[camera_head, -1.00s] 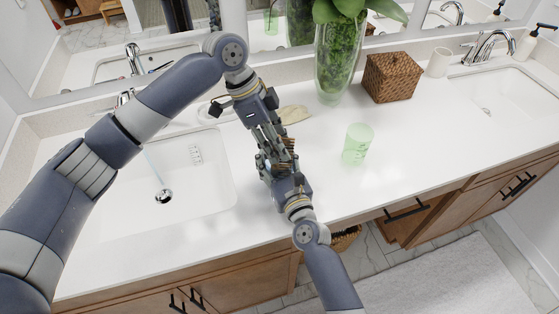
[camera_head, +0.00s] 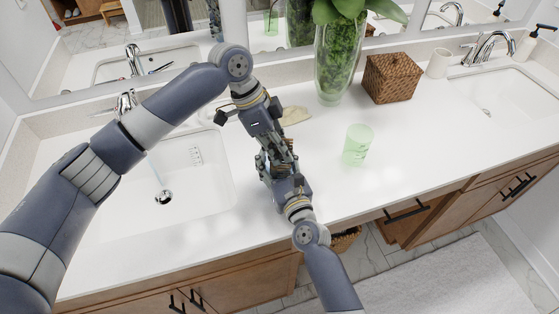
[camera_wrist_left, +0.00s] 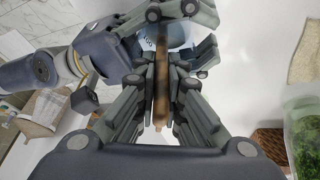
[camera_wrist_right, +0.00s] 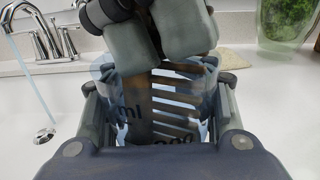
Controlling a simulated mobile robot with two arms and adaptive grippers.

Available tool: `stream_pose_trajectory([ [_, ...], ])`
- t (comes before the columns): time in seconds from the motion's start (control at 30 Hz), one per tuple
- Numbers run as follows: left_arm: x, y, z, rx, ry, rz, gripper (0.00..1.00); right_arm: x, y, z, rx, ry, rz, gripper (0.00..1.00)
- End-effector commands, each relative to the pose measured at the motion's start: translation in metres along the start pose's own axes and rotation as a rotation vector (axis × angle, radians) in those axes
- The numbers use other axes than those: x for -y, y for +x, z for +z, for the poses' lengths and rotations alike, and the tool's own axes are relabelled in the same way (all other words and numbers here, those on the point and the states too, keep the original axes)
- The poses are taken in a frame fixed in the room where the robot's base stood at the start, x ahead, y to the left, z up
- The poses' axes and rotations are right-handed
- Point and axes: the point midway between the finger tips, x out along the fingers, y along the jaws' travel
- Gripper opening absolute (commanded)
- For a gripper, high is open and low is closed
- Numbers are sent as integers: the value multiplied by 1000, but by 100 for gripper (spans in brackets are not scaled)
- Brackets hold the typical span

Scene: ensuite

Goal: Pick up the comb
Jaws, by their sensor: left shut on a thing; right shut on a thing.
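The brown comb (camera_wrist_left: 161,100) stands between the fingers of my left gripper (camera_head: 272,140), which is shut on it. Its teeth also show in the right wrist view (camera_wrist_right: 174,97), seen through a clear bluish cup (camera_wrist_right: 107,74) with printed measure marks. My right gripper (camera_head: 277,165) is shut on this cup, from the front and below the left gripper. The cup also shows in the left wrist view (camera_wrist_left: 178,37). The comb's lower part lies in or behind the cup; I cannot tell which. In the head view the grippers hide the comb and cup.
A green cup (camera_head: 357,145) stands on the white counter (camera_head: 330,180) to the right. A glass vase with a plant (camera_head: 338,62) and a wicker box (camera_head: 391,78) stand behind. A sink (camera_head: 205,185) with running water lies to the left. A beige item (camera_head: 296,115) lies behind the grippers.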

Motion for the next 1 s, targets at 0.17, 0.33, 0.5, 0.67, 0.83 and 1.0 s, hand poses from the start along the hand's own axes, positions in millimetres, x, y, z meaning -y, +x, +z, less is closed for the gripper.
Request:
stream_pose_trajectory([
  [0.17,0,-2,-1,-1,0,-2,0,1,0,0,-1,-1,-1,17],
  [0.33,0,-6,-3,-2,1,-3,0,1,0,-1,-1,-1,-1,17],
  [0.5,-1,-17,-8,-3,3,-4,0,1,0,-1,-2,-1,-1,17],
  [0.67,-2,-32,-14,-3,2,-4,0,1,0,-1,-2,-1,-1,17],
  [0.83,-4,-49,-21,-3,3,-5,0,1,0,-1,-2,-1,-1,17],
  [1.0,-6,-65,-28,-3,2,-5,0,1,0,-1,-2,-1,-1,17],
])
